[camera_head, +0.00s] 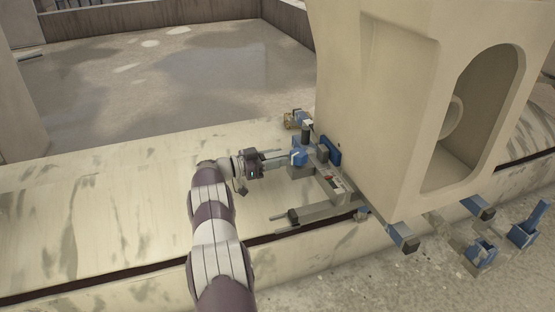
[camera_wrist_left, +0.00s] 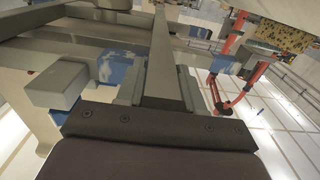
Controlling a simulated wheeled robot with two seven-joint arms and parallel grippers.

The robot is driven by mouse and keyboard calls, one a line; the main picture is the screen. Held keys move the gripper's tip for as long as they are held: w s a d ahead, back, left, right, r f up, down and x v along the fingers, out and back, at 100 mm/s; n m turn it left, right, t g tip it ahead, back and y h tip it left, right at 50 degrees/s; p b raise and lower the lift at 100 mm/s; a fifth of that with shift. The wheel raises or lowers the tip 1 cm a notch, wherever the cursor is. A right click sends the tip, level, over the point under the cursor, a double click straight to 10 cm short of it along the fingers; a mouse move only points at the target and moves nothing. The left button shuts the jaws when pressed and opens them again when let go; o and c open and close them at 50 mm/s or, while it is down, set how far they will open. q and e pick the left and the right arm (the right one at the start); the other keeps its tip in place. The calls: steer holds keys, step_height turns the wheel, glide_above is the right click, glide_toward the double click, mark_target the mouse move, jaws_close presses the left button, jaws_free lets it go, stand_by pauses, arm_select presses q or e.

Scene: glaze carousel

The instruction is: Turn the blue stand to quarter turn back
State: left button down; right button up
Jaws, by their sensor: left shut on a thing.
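The blue stand appears as a grey-beamed frame with blue parts (camera_head: 299,156) beside the lower left of a big beige housing. My left gripper (camera_head: 284,160) reaches its near left side at the blue part and is shut on it. In the left wrist view a grey bar (camera_wrist_left: 164,52) runs between the fingers of my left gripper (camera_wrist_left: 160,88), with blue blocks on both sides. The fingers partly hide the held part. How far the stand is turned cannot be told. My right gripper is not in view.
The beige housing (camera_head: 385,110) with an oval opening rises close on the right. Grey beams with blue ends (camera_head: 403,238) stick out under it. Blue bracket-like pieces (camera_head: 481,254) lie at the lower right. The pale curved surface (camera_head: 110,210) at left is clear.

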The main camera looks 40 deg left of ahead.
arm_select(q)
steer(key=shift+w+a+r, duration=0.1)
steer(key=shift+w, duration=0.05)
steer(key=c, duration=0.8)
jaws_free()
steer(key=p+v, duration=0.4)
steer(key=v, duration=0.8)
steer(key=shift+s, duration=0.3)
steer(key=shift+a, duration=0.15)
